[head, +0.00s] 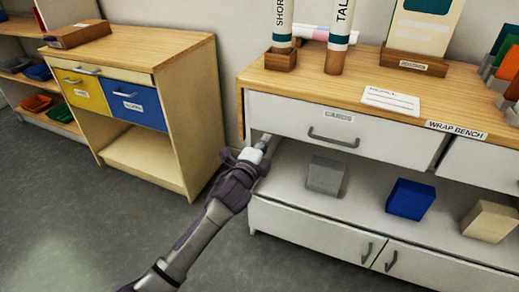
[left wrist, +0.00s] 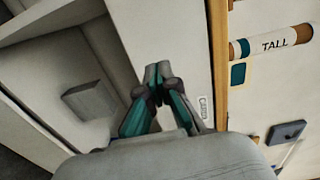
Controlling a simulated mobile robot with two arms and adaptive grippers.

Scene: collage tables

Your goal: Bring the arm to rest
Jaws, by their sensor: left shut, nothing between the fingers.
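In the head view my left arm (head: 205,225) reaches up from the bottom left. My right gripper is in neither view.
The wrap bench (head: 395,95) has a closed drawer (head: 290,118) and an open shelf with a grey box (head: 325,175), a blue box (head: 409,199) and a tan box (head: 489,221). A wooden cabinet (head: 185,95) stands left. Grey floor (head: 60,220) is clear between them.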

